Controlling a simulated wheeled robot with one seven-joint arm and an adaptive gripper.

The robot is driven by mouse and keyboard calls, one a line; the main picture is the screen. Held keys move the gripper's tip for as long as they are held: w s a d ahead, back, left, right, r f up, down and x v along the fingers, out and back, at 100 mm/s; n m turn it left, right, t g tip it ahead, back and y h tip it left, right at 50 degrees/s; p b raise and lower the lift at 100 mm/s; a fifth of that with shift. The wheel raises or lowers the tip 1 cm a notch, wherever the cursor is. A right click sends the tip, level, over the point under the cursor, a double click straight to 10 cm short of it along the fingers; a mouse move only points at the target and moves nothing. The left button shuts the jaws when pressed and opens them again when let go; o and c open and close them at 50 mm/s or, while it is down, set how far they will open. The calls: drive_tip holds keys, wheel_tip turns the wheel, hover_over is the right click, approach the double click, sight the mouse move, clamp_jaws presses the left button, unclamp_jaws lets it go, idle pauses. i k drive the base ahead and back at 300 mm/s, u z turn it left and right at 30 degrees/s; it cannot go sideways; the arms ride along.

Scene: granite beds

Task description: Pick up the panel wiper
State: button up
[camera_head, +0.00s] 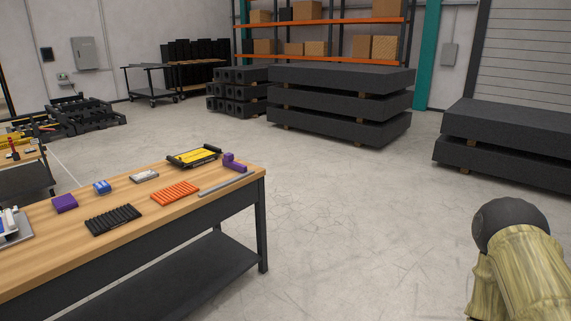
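I cannot tell for sure which item is the panel wiper. Small items lie on the wooden-topped workbench (130,252) at the left: a purple block (64,203), a blue item (102,187), a small white item (145,177), a purple stepped piece (234,162) and a thin grey bar (225,184). A white and grey item (12,228) is cut off by the left edge. My gripper is not in view; only what appears to be part of my arm shows at the lower right, well apart from the bench.
A black ribbed mat (113,219), an orange ribbed piece (175,193) and a yellow-black case (195,157) also lie on the bench. Stacked dark granite slabs (340,103) stand behind, with more slabs (510,140) at the right. The floor (350,210) between is clear.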

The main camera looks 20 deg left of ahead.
sight(102, 188)
drive_tip(key=u, duration=0.95)
drive_tip(key=i, duration=0.85)
drive_tip(key=u, duration=0.85)
